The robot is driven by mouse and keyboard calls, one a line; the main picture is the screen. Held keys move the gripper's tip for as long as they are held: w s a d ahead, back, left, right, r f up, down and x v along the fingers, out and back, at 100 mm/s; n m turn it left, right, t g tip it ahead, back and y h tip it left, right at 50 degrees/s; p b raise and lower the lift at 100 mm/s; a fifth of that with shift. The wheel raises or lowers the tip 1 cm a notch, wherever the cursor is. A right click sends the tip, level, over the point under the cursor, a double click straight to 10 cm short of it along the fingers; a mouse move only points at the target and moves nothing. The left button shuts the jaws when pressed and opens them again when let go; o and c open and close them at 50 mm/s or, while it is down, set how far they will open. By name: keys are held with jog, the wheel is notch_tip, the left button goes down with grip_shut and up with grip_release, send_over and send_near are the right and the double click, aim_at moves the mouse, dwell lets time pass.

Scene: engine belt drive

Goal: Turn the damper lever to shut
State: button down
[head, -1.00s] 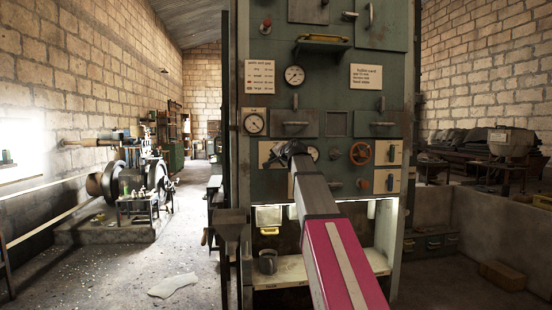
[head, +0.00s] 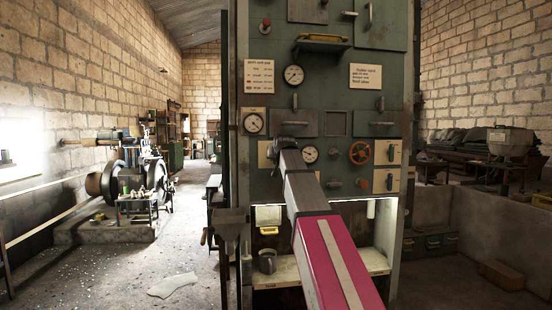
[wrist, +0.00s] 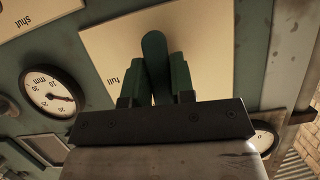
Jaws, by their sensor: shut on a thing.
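The damper lever (wrist: 154,45) is a dark rounded handle seen in the wrist view, in front of a cream plate (wrist: 105,45) marked "full". My gripper (wrist: 158,72) has one finger on each side of the lever and is shut on it. In the head view my gripper (head: 279,149) is at the left part of the green panel (head: 290,185), over a cream plate, and hides the lever there. A second cream surface (wrist: 40,12) marked "shut" shows at the top left of the wrist view. The lever's pivot is hidden.
A small gauge (head: 310,154) is just right of my gripper, and another gauge (head: 254,123) is up to its left. A shelf with a mug (head: 267,262) is below.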

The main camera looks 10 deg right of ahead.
jog(key=shift+n, duration=0.4)
dwell(0.3)
jog(key=c, duration=1)
grip_release()
jog(key=v, duration=1.1)
jog(key=shift+a, duration=0.15)
